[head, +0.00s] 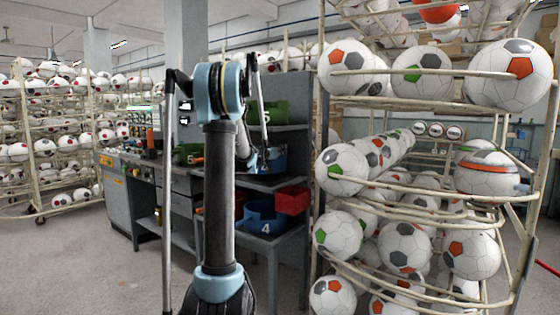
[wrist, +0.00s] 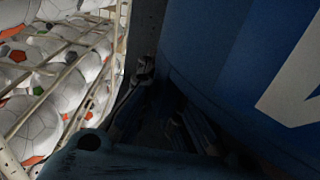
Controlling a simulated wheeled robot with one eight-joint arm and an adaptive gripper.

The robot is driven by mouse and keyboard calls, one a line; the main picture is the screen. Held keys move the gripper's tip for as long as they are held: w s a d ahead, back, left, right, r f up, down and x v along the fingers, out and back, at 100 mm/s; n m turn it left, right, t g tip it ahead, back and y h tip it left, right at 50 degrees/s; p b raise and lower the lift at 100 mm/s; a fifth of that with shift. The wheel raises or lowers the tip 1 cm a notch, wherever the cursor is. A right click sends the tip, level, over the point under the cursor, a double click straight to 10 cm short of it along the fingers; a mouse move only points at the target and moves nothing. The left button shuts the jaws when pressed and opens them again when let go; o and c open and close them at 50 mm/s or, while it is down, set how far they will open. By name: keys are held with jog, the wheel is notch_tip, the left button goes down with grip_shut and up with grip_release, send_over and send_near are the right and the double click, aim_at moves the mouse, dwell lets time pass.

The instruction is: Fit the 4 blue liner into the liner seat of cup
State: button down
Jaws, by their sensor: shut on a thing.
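A dark blue piece (head: 278,160) shows on the middle shelf of the grey rack, partly behind my arm. Close up in the wrist view, a blue curved wall with part of a white numeral (wrist: 235,50) fills the right side; I take it to be the blue liner. My gripper (wrist: 160,105) is shut at the edge of this wall; the contact is in deep shadow. In the head view, the gripper is mostly hidden behind my arm. A blue container marked 4 (head: 265,222) stands on the lower shelf. I cannot make out a liner seat.
A red bin (head: 291,201) sits beside the blue container marked 4. Green bins marked 5 (head: 272,113) stand on the upper shelf and on the bench at left. A wire rack of footballs (head: 405,190) stands close on the right. Floor at left is clear.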

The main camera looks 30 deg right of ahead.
notch_tip(320, 180, up, 3)
jog(key=shift+a+f, duration=0.1)
jog(key=v, duration=1.9)
jog(key=shift+w+a, duration=0.15)
jog(key=shift+a, duration=0.15)
jog(key=shift+a+f, duration=0.1)
